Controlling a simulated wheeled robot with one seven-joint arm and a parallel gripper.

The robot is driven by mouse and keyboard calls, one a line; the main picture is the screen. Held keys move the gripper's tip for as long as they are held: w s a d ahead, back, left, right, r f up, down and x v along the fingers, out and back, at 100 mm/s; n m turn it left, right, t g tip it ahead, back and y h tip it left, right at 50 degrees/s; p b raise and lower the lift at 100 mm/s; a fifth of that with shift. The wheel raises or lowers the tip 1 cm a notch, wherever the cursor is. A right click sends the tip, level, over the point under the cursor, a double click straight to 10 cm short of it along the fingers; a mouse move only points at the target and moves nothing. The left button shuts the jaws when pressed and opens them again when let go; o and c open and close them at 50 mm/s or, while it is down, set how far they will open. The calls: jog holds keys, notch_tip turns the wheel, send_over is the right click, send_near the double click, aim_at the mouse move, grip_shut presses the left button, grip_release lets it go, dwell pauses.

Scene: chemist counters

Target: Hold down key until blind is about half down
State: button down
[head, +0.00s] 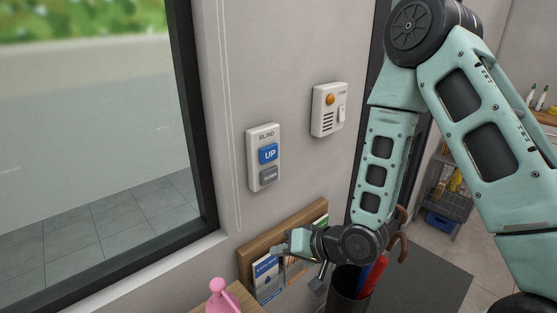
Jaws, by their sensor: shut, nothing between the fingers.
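The blind's key panel (263,157) is on the wall right of the window, marked BLIND. It has a blue UP key (268,154) above a grey DOWN key (269,176). Through the window (90,130) I see blurred green at the top, a pale hazy area below it and grey tiles at the bottom. I cannot tell for certain where the blind's lower edge is. My gripper (281,249) is shut and empty, pointing left, lower than the panel and apart from both keys in the picture.
A white wall unit (329,110) with an orange button is right of the panel. A wooden rack (288,234) of leaflets is low on the wall, behind my gripper. A dark bin (347,291) with umbrellas and a pink bottle (222,298) stand below. The wall around the keys is clear.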

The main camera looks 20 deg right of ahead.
jog(key=d+r+m+t+p, duration=0.7)
jog(key=d+r+m+t, duration=0.1)
jog(key=d+r+m, duration=0.1)
jog(key=shift+r+m+t+h+p, duration=0.3)
jog(key=shift+r+m+h+p, duration=0.15)
jog(key=shift+m, duration=0.75)
jog(key=b, duration=1.2)
send_near(271, 177)
jog(key=p+x, duration=0.1)
jog(key=x, duration=0.1)
jog(key=p+x, duration=0.3)
jog(key=x, duration=0.1)
jog(key=shift+a+r, duration=0.1)
jog(key=shift+r, duration=0.2)
jog(key=shift+w+a+f+p, duration=0.15)
jog(key=shift+w+p, duration=0.15)
jog(key=shift+w, duration=0.1)
